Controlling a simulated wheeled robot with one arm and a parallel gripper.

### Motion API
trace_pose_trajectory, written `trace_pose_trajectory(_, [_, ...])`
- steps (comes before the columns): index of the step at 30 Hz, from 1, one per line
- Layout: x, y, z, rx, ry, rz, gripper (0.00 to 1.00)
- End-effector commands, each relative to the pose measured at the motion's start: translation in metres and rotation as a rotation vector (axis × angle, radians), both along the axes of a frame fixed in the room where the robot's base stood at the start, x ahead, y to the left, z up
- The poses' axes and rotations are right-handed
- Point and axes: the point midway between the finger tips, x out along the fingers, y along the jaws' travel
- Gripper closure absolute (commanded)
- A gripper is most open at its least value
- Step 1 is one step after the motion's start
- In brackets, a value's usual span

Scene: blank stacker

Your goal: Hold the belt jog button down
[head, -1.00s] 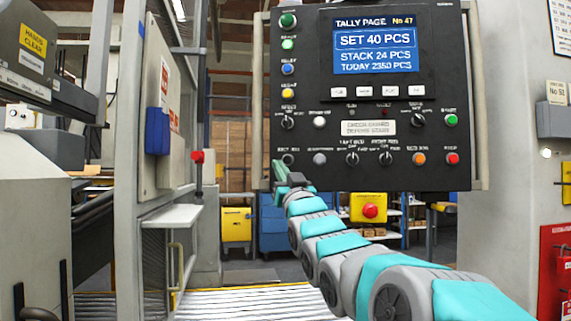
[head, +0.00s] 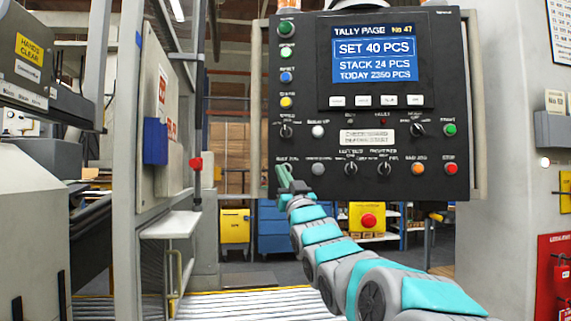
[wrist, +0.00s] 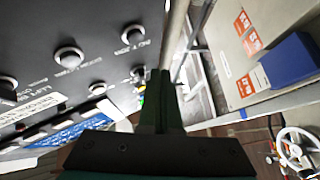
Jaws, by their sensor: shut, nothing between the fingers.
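The dark control panel (head: 450,90) stands ahead. The belt jog button (wrist: 133,35) is a light round cap, at the panel's lower left corner in the head view, where my fingers mostly cover it. In the wrist view it shows clear of my fingers, above and left of the tips. My gripper (head: 284,168) is shut and empty, with its tips at the panel's lower left corner. The shut fingers also show in the wrist view (wrist: 160,73). I cannot see any contact between the tips and the button.
A grey button (head: 318,169) is right of the jog button, with a selector knob (head: 286,131) above. A red stop button (head: 450,168) is at the panel's right. A grey cabinet with a blue box (head: 155,141) stands at the left. Open space lies between cabinet and panel.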

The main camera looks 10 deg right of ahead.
Motion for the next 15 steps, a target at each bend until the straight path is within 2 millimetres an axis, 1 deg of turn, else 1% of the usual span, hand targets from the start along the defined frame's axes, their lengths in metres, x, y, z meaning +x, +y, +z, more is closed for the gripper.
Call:
trace_pose_trajectory(1, [0.007,-0.002,0.003,0.0,0.003,-0.001,1.0])
trace_pose_trajectory(3, [0.016,-0.005,0.002,-0.002,0.004,-0.001,1.0])
trace_pose_trajectory(6, [0.025,-0.009,0.002,-0.001,0.002,-0.002,1.0])
trace_pose_trajectory(10, [0.032,-0.012,0.002,-0.001,0.0,-0.001,1.0])
trace_pose_trajectory(15, [0.036,-0.013,0.001,-0.002,0.0,-0.001,1.0])
